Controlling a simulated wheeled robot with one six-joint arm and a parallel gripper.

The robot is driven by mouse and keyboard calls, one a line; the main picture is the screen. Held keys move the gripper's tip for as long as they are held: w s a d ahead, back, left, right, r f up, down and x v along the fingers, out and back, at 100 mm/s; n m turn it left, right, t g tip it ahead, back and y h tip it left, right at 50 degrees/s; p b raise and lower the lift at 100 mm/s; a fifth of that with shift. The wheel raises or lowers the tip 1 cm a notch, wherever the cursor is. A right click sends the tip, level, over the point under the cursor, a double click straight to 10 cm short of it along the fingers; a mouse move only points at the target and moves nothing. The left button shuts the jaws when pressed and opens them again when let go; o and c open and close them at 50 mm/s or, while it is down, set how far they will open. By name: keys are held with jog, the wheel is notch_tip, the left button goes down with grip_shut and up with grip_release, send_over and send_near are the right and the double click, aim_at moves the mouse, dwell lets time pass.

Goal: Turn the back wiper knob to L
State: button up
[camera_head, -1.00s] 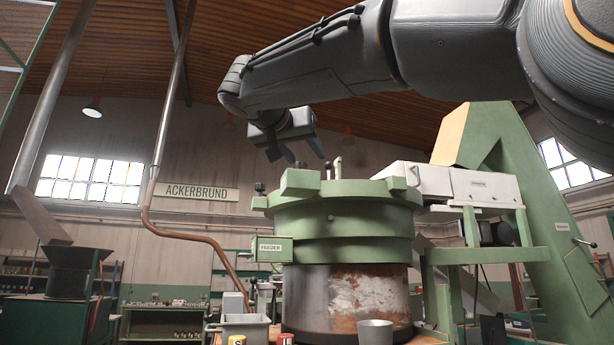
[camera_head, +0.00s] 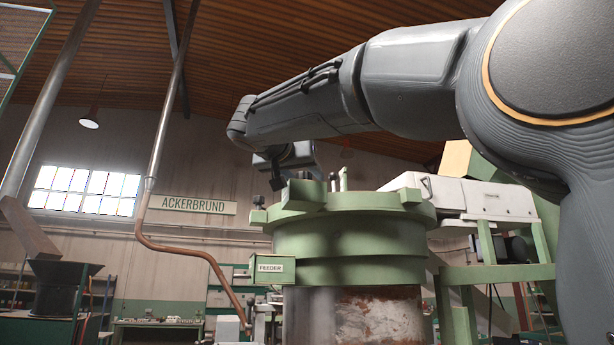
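The green round feeder bowl (camera_head: 350,240) stands right of centre with a FEEDER plate (camera_head: 275,269) on its left. Two thin pale posts (camera_head: 343,179) stand up at its top, behind the rim. A small dark knob-like piece (camera_head: 258,201) sits at its upper left. I cannot tell which part is the back wiper knob, and no L mark is readable. My gripper (camera_head: 288,178) points down above the bowl's back left, just behind a green block (camera_head: 303,194). One dark finger shows; the other is not clear, and the block hides what is below.
A white box unit (camera_head: 470,196) on a green frame stands right of the bowl. A bent copper pipe (camera_head: 185,243) runs down on the left. A dark hopper (camera_head: 58,290) stands far left. The ACKERBRUND sign (camera_head: 192,204) hangs on the back wall.

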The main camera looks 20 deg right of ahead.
jog(key=shift+p+x, duration=0.6)
jog(key=shift+x, duration=1.1)
grip_shut()
